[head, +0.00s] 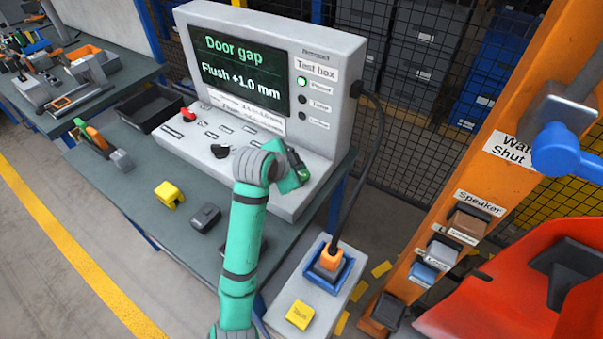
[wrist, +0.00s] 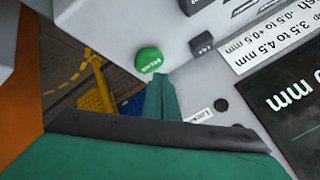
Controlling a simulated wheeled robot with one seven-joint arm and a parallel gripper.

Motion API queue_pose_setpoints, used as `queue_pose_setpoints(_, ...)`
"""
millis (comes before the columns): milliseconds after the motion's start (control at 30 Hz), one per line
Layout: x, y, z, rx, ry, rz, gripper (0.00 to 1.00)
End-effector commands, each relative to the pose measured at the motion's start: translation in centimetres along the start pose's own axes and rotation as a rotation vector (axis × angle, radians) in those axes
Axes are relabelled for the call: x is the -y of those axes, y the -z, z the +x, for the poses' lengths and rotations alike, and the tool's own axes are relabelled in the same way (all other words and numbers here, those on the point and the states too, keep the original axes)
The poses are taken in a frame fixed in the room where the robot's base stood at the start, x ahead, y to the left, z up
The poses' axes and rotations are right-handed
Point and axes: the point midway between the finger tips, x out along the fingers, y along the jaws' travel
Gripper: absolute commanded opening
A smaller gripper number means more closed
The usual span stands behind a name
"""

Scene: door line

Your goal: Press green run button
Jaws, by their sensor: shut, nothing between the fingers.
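The round green button (wrist: 148,61) sits on the light grey panel of the test box in the wrist view, with small lettering on its face. My gripper (wrist: 160,82) is shut and empty, its fingertips close beside the button's edge. I cannot tell whether they touch it. In the head view my gripper (head: 297,172) is over the right end of the sloped panel of the test box (head: 325,112), and I cannot make out the button there. The screen (head: 238,72) reads "Door gap" and "Flush +1.0 mm".
A black block-shaped control (wrist: 202,43) is near the button. A red knob (head: 188,114) is at the panel's left. A black cable (head: 379,135) hangs on the right. A yellow block (head: 169,194) and a dark grey block (head: 206,216) lie on the bench.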

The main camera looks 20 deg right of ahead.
Motion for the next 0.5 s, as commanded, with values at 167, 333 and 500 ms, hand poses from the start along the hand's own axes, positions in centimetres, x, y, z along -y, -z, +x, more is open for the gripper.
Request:
queue_pose_setpoints(167,0.0,0.2,0.0,-0.001,-0.001,0.002,0.00)
queue_pose_setpoints(333,0.5,0.7,-0.7,-0.001,0.001,0.004,0.00)
queue_pose_setpoints(500,1.3,1.4,-1.7,0.000,0.001,0.003,0.00)
